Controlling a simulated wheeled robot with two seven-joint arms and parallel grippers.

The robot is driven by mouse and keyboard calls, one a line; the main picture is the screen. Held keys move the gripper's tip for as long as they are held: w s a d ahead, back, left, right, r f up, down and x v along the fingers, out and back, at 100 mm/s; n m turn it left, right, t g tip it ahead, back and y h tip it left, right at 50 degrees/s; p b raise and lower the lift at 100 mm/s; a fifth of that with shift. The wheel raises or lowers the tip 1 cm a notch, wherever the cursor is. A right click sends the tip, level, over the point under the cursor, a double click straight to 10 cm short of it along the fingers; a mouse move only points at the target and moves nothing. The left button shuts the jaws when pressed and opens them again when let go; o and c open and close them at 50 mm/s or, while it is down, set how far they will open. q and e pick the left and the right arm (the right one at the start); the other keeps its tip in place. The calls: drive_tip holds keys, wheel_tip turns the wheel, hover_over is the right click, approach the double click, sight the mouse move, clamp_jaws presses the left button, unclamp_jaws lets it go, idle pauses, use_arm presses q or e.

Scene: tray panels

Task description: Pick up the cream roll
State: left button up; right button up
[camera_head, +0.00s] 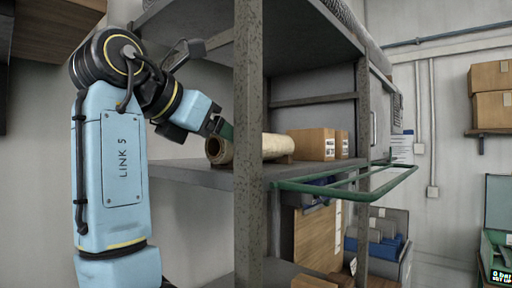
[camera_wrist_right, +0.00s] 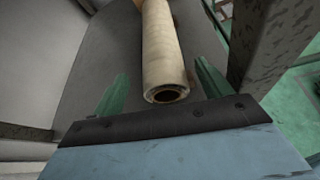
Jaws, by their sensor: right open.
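The cream roll (camera_head: 276,147) is a hollow tube lying on the grey middle shelf (camera_head: 205,175). A shelf post hides part of it in the head view; its open end shows left of the post. In the right wrist view the roll (camera_wrist_right: 162,48) runs away from me, open end nearest. My right gripper (camera_wrist_right: 161,72) is open, one green finger on each side of the roll's near end, with visible gaps. In the head view my right gripper (camera_head: 222,128) is just above that end, partly behind the post. My left gripper is not in view.
The upright post (camera_head: 249,110) stands close right of my arm. The upper shelf (camera_head: 300,35) hangs above. Cardboard boxes (camera_head: 312,144) sit beyond the roll, and a green rail frame (camera_head: 350,187) juts out at the shelf's right.

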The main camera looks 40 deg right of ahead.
drive_tip(key=x, duration=0.4)
drive_tip(key=shift+s+d+r, duration=0.1)
drive_tip(key=shift+s+d, duration=0.1)
drive_tip(key=shift+a, duration=0.1)
drive_tip(key=shift+c, duration=0.9)
clamp_jaws()
